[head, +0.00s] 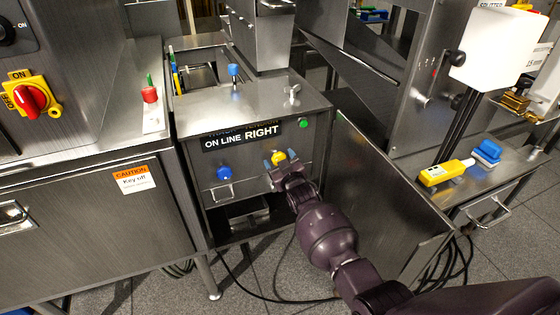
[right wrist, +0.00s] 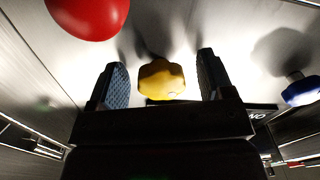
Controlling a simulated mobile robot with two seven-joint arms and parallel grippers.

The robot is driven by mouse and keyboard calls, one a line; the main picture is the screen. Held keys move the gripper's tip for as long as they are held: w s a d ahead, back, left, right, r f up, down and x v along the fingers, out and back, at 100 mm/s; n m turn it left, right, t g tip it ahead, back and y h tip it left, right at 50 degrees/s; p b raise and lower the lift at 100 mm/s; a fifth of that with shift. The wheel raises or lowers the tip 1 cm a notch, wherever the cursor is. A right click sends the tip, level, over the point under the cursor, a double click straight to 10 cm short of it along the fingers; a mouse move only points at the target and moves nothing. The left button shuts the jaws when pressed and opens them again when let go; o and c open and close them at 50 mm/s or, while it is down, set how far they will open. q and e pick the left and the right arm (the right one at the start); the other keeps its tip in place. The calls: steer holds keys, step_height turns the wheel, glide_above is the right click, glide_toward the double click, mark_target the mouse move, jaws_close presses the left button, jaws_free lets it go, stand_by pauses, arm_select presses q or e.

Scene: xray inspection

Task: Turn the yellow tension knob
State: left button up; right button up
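The yellow tension knob (head: 278,157) sits on the front panel of the steel cabinet, under the "ON LINE RIGHT" label. My right gripper (head: 280,162) reaches it from the front, and its fingers partly hide the knob in the head view. In the right wrist view the yellow knob (right wrist: 160,80) sits between the two open fingers (right wrist: 160,88), with a visible gap on each side. Nothing is held. My left gripper does not show.
A blue knob (head: 224,173) is to the left on the same panel, and a green button (head: 303,123) is above right. A large red knob (right wrist: 88,14) is close by in the right wrist view. An open steel door (head: 375,195) stands right of my arm.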

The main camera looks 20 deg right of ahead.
steer(key=s+p, duration=0.3)
steer(key=s, duration=0.7)
steer(key=shift+s+d, duration=0.15)
steer(key=shift+s, duration=0.25)
steer(key=shift+s, duration=0.1)
stand_by(0.4)
